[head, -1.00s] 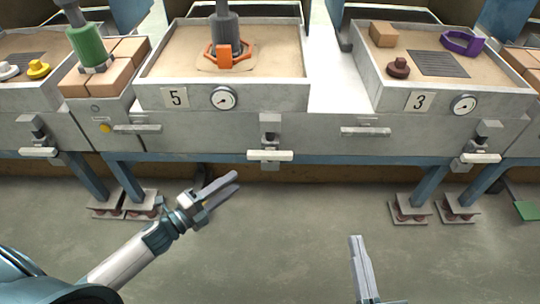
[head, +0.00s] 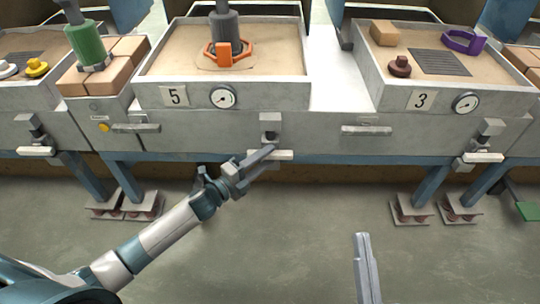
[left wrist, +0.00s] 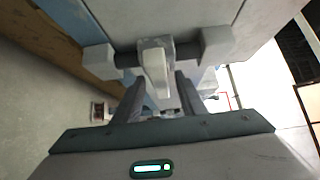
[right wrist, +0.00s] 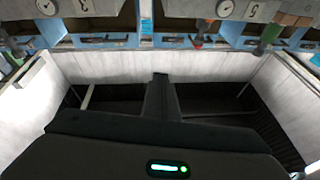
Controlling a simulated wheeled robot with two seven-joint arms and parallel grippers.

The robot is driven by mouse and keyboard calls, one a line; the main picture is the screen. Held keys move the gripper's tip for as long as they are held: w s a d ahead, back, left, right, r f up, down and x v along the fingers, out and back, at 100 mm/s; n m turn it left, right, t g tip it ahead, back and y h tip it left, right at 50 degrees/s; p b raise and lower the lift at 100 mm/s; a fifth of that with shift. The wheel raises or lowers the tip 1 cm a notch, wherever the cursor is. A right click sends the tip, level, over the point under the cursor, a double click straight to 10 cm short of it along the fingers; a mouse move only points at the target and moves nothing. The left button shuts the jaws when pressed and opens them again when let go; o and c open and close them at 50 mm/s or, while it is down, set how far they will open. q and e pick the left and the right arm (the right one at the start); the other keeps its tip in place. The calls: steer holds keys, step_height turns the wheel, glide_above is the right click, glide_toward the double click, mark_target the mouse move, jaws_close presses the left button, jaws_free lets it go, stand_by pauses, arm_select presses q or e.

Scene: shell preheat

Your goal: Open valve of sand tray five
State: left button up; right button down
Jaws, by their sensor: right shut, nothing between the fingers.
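Sand tray five (head: 280,96) is a grey box of sand with a "5" plate and a dial gauge on its front. Its valve (head: 270,124) sits on the grey panel below, with a pale handle bar (head: 284,155) lying level. My left gripper (head: 270,152) is at this handle and overlaps its left part. In the left wrist view, the fingers of the left gripper (left wrist: 157,98) are apart, with the pale valve lever (left wrist: 157,72) between and just beyond them. I cannot tell whether they touch it. My right gripper (head: 362,240) is shut and empty, low over the floor; its fingers also show in the right wrist view (right wrist: 160,80).
Tray three (head: 390,96) stands to the right with its own valve handle (head: 482,157). Another valve handle (head: 36,151) is at the far left. An orange-handled grey tool (head: 224,50) stands in tray five's sand. Open floor lies in front.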

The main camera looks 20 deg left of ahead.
arm_select(q)
steer(key=shift+x, duration=1)
arm_select(e)
steer(key=shift+s+r, duration=0.25)
steer(key=shift+r, duration=0.15)
arm_select(q)
steer(key=shift+c, duration=0.4)
jaws_close()
arm_select(e)
steer(key=shift+r+t, duration=0.1)
steer(key=shift+t, duration=0.2)
